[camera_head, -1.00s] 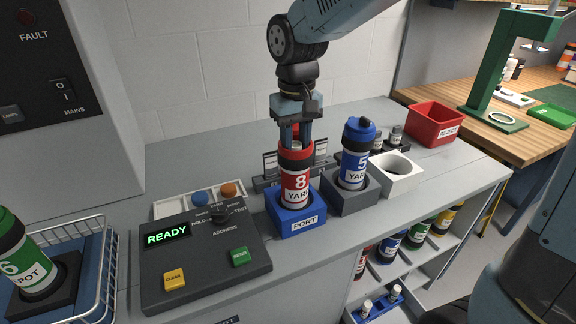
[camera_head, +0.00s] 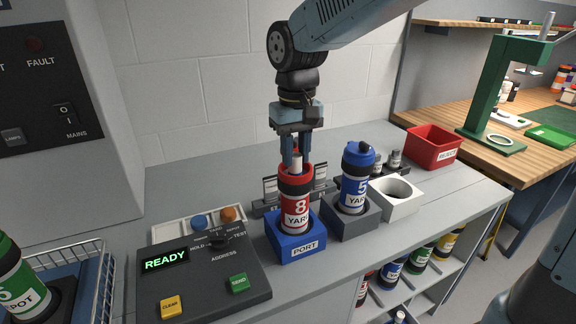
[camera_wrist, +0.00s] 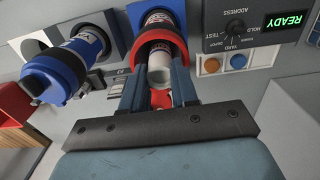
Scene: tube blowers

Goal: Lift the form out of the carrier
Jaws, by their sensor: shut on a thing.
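The red carrier (camera_head: 295,205), marked 8 and YARD, stands upright in the blue PORT block (camera_head: 294,243). Its top is open. The form (camera_head: 297,160), a pale rolled tube, sticks up out of the carrier's mouth. My gripper (camera_head: 294,158) points straight down above the carrier and is shut on the form. In the wrist view the form (camera_wrist: 160,72) shows between my two fingers, its lower part still inside the red rim (camera_wrist: 150,45).
A blue carrier (camera_head: 355,185) marked 5 stands capped in a grey block just right. A white empty holder (camera_head: 396,197) and red bin (camera_head: 433,144) lie further right. A control box (camera_head: 205,275) reading READY stands left.

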